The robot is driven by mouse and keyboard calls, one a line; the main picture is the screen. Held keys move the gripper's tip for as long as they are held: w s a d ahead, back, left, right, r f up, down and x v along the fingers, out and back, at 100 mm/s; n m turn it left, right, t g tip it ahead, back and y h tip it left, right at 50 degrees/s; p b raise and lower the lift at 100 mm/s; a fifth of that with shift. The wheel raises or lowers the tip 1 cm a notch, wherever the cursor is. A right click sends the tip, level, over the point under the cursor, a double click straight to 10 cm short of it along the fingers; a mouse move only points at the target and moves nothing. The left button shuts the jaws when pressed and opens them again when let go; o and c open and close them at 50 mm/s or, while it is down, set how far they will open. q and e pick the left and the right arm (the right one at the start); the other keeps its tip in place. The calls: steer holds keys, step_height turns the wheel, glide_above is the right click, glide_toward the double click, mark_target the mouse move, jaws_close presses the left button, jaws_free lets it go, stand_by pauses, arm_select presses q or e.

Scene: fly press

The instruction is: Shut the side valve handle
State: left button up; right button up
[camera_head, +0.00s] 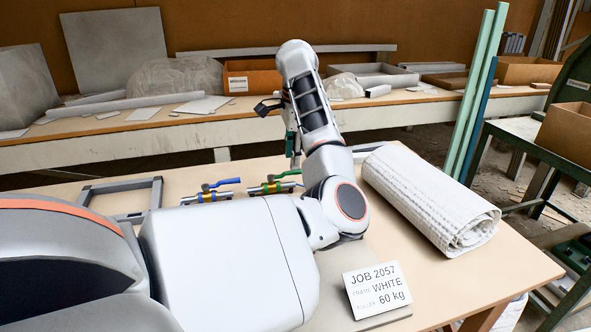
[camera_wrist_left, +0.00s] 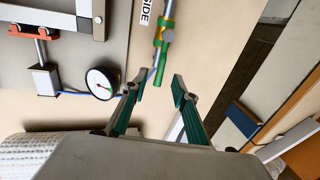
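In the left wrist view, a valve with a green handle (camera_wrist_left: 160,62) sits on a thin metal pipe beside a label (camera_wrist_left: 146,12) reading "SIDE". The handle appears to lie roughly along the pipe. Its lower end is near the gap between the fingertips of my left gripper (camera_wrist_left: 158,86), which is open and empty; I cannot tell the height between them. In the head view the green handle (camera_head: 288,174) shows on the table, with my left gripper (camera_head: 293,153) pointing down just above it, partly hidden by my arm. My right gripper is not in view.
A valve with a blue handle (camera_head: 222,183) lies left of the green one. A metal frame (camera_head: 152,204) stands further left. A round gauge (camera_wrist_left: 102,83) is near the fingers. A rolled white cloth (camera_head: 430,200) and a job card (camera_head: 377,290) lie to the right.

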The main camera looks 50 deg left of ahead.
mark_target(292, 172)
arm_select(q)
steer(key=f, duration=0.3)
steer(key=shift+w+a+f+b, duration=0.15)
steer(key=shift+a+f+b, duration=0.15)
steer(key=shift+b, duration=0.05)
steer(key=shift+a+f, duration=0.15)
steer(key=shift+f, duration=0.4)
steer(key=shift+w, duration=0.1)
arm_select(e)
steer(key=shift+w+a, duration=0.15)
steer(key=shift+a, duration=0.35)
arm_select(q)
steer(key=shift+c, duration=0.4)
jaws_close()
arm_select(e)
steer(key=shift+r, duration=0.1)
